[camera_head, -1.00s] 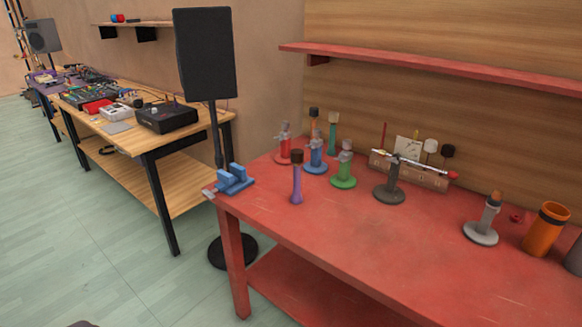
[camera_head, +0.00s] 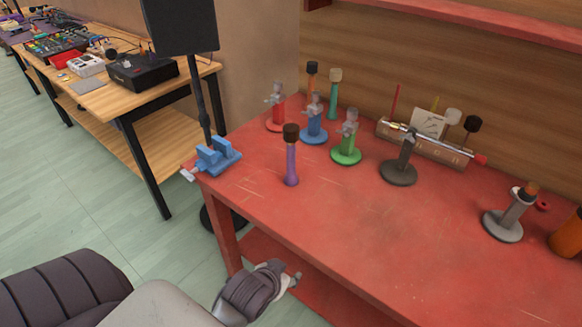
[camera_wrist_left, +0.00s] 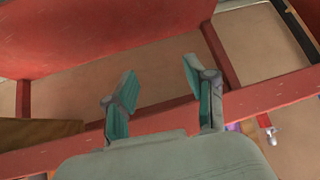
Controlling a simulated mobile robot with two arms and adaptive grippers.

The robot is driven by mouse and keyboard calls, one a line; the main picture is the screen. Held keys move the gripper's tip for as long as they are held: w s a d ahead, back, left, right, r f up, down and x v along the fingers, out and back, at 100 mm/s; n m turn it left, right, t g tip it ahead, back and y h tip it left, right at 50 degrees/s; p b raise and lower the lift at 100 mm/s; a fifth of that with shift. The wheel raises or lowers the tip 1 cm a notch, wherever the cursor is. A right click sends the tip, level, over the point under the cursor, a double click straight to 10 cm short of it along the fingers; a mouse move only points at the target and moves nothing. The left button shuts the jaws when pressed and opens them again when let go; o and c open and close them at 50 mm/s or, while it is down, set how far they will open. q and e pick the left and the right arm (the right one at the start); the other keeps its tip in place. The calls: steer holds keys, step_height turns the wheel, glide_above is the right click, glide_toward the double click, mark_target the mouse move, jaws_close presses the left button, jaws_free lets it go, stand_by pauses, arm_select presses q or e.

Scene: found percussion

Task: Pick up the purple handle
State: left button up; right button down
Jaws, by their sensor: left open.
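The purple handle (camera_head: 291,165), a purple shaft with a black top, stands upright on the red table near its left front corner, in the head view. My left gripper (camera_head: 290,278) is low in front of the table's front edge, below the handle and well apart from it. In the left wrist view my left gripper (camera_wrist_left: 158,88) has its two teal-padded fingers spread, with nothing between them. The handle cannot be clearly made out in that view. My right gripper is not in view.
A blue vise (camera_head: 215,157) sits at the table's left corner, left of the handle. Red, blue and green stands (camera_head: 347,148) are behind and right of it. A dark stand (camera_head: 400,170) is farther right. The red tabletop (camera_head: 330,215) in front is clear.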

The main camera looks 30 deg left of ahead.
arm_select(q)
step_height(320, 180, up, 7)
steer(key=a, duration=0.1)
steer(key=n+t+y, duration=0.3)
steer(key=t+y, duration=0.2)
steer(key=t, duration=0.4)
glide_toward(290, 145)
steer(key=x, duration=0.3)
steer(key=p+x, duration=0.1)
steer(key=x, duration=0.2)
steer(key=shift+a, duration=0.4)
steer(key=shift+w+p, duration=0.35)
steer(key=x, duration=0.1)
steer(key=p+x, duration=0.1)
steer(key=x, duration=0.1)
steer(key=shift+w+d, duration=0.15)
steer(key=shift+w, duration=0.65)
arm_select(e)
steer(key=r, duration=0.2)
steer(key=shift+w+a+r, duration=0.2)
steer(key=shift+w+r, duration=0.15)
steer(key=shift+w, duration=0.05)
arm_select(q)
steer(key=shift+s, duration=0.1)
